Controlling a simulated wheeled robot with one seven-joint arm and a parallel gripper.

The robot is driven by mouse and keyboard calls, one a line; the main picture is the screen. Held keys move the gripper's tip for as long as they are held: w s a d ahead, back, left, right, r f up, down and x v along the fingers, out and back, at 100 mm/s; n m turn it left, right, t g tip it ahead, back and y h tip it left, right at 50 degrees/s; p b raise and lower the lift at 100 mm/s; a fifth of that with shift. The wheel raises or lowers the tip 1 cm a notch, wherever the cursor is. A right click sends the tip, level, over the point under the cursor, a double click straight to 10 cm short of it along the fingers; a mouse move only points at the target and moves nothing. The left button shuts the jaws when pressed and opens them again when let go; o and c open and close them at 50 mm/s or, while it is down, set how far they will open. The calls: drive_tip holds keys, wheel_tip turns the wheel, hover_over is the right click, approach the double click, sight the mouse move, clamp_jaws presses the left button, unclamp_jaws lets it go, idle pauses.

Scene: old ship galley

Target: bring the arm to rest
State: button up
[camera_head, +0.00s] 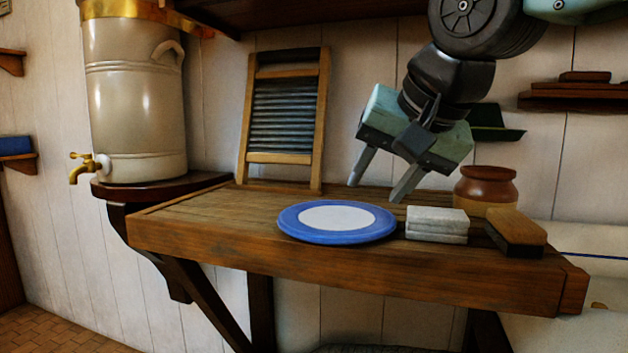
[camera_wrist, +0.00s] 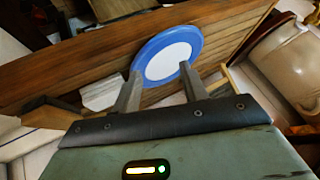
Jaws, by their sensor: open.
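My gripper (camera_head: 378,184) is open and empty. In the head view it hangs above the wooden table, tilted with its fingers down to the left, over the back of the plate area. In the wrist view my gripper (camera_wrist: 158,88) shows both fingers apart, with nothing between them but the plate beyond. The blue-rimmed white plate (camera_head: 337,218) lies flat near the table's front edge, and it also shows in the wrist view (camera_wrist: 168,58). No finger appears to hold it.
The wooden table (camera_head: 210,226) bears stacked pale blocks (camera_head: 437,226), a brush-like brown block (camera_head: 515,232) and a brown-topped jar (camera_head: 486,188). A washboard (camera_head: 284,120) leans on the wall. A large urn (camera_head: 135,95) with a brass tap stands left. The table's left part is clear.

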drive_tip(key=s+d+f+n+g+h, duration=0.1)
drive_tip(key=s+d+f+n+g, duration=0.15)
drive_tip(key=s+f, duration=0.55)
drive_tip(key=s+d+f+n+g+h, duration=0.15)
drive_tip(key=s+f+n, duration=0.3)
drive_tip(key=f, duration=0.55)
drive_tip(key=s+d+f+n+g, duration=0.2)
drive_tip(key=s+f+g, duration=0.1)
drive_tip(key=s+f, duration=0.5)
wheel_tip(320, 180, up, 13)
drive_tip(key=p, duration=1.3)
drive_tip(key=shift+w+a+n+p, duration=0.2)
drive_tip(key=shift+w+n+p, duration=0.1)
drive_tip(key=shift+w, duration=0.05)
